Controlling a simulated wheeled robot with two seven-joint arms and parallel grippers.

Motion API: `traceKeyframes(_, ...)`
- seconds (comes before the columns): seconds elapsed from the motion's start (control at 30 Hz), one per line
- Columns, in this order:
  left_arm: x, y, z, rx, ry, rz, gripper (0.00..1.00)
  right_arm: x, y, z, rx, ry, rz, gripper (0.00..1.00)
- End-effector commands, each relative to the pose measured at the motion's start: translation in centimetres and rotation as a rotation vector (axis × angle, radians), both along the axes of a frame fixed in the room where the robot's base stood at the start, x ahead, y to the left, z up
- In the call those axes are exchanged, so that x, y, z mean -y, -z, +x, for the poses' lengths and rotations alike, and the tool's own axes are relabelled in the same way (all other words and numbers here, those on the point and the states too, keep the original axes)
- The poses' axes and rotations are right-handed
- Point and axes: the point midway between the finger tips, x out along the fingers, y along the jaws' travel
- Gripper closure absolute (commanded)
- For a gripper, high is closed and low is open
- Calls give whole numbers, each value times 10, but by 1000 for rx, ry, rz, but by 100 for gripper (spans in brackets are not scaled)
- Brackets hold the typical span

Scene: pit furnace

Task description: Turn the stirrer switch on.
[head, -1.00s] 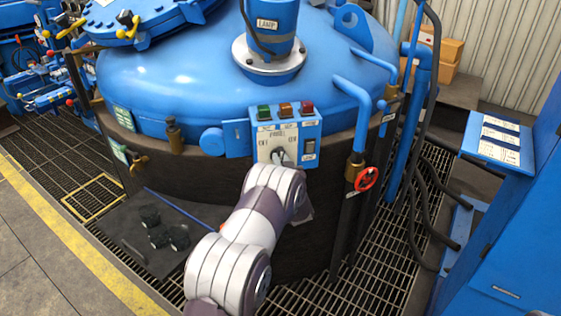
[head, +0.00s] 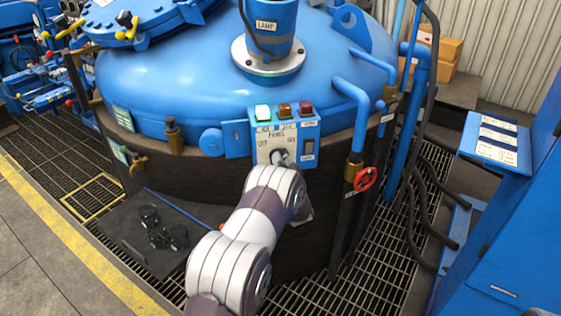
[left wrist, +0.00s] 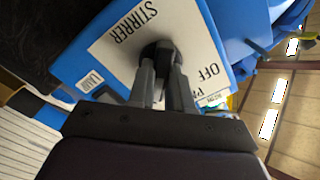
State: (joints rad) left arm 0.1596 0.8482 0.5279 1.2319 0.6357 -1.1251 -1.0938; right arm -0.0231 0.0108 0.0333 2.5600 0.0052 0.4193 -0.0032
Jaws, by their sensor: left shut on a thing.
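The stirrer switch is a dark round knob (left wrist: 160,52) on a white plate marked STIRRER and OFF in the left wrist view. The plate is the front of a small control panel (head: 292,127) fixed to the side of the blue-topped vessel. My left gripper (left wrist: 163,72) is shut on the knob, its two fingers on either side of it. In the head view my left gripper (head: 280,158) is at the panel and my wrist partly hides it. My right gripper is not in view.
Beside the knob is a dark rocker switch (head: 309,147). An orange lamp (head: 285,110) and a red lamp (head: 306,108) look dim. A pipe with a red valve wheel (head: 366,179) stands close on the right. A blue cabinet (head: 510,230) is further right.

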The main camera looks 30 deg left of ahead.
Motion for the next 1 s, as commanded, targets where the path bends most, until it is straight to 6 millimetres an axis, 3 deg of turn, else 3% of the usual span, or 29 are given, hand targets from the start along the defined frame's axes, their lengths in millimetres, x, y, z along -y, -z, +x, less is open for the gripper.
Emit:
traceKeyframes(0.47, -1, -6, 2, 2, 1, 18, 100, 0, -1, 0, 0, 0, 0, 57)
traceKeyframes(0.5, -1, -6, 2, 2, 1, 18, 78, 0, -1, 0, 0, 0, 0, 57)
traceKeyframes(0.57, -1, -6, 2, 3, 1, 17, 58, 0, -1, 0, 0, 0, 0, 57)
traceKeyframes(0.6, 0, -6, 2, 2, 1, 16, 55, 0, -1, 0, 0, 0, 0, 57)
traceKeyframes(0.87, 1, -2, 0, -5, 1, 13, 55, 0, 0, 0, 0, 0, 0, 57)
traceKeyframes(1.0, 14, -2, -13, -7, 1, 12, 55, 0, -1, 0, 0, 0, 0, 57)
